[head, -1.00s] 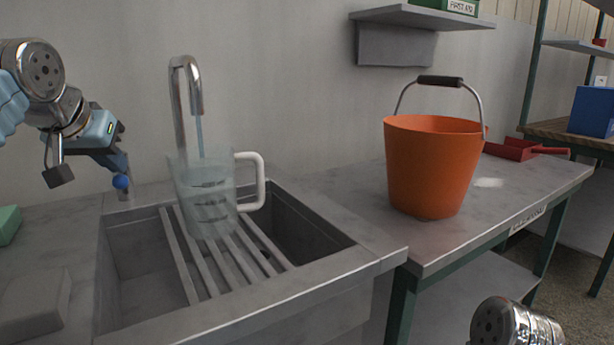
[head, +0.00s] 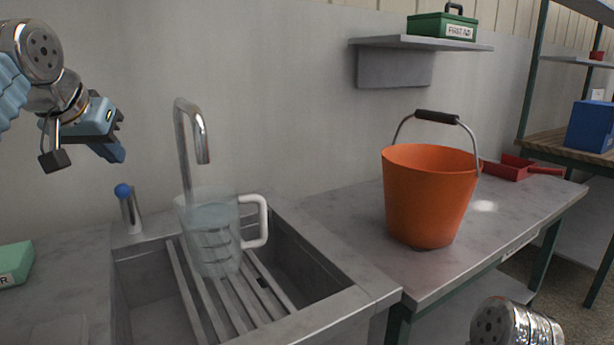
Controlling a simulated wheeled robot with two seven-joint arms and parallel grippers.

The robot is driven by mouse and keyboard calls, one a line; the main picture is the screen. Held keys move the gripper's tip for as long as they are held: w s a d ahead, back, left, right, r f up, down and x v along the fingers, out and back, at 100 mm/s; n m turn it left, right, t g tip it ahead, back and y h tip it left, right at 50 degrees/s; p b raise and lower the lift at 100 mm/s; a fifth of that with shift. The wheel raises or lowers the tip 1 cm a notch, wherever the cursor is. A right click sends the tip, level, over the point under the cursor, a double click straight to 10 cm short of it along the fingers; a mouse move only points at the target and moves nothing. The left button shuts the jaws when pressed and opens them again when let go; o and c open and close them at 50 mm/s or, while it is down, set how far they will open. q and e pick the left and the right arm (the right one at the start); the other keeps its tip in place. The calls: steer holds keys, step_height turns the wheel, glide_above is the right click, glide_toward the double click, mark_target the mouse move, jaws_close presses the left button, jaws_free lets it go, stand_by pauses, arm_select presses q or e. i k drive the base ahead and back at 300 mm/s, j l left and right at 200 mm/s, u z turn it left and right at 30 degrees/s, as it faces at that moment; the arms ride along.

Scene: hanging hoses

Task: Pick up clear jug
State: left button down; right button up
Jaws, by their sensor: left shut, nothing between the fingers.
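The clear jug (head: 212,245) stands upright on the slatted rack in the sink, under the tap spout. It looks partly filled with water. Its white handle (head: 264,222) points to the right. No stream from the tap shows now. My left gripper (head: 118,152) is shut and empty, up at the left above the blue-topped tap knob and apart from the jug. Of my right arm only a silver link (head: 515,325) shows at the bottom right; its gripper is out of view.
The tap (head: 190,140) rises behind the jug. The blue-topped knob (head: 130,210) stands on the sink's back left edge. An orange bucket (head: 430,195) stands on the bench to the right. A green box (head: 15,264) lies at the left. A wall shelf (head: 420,43) holds a first aid box.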

mark_target(209, 216)
steer(key=k+l, duration=1.2)
steer(key=k, duration=0.1)
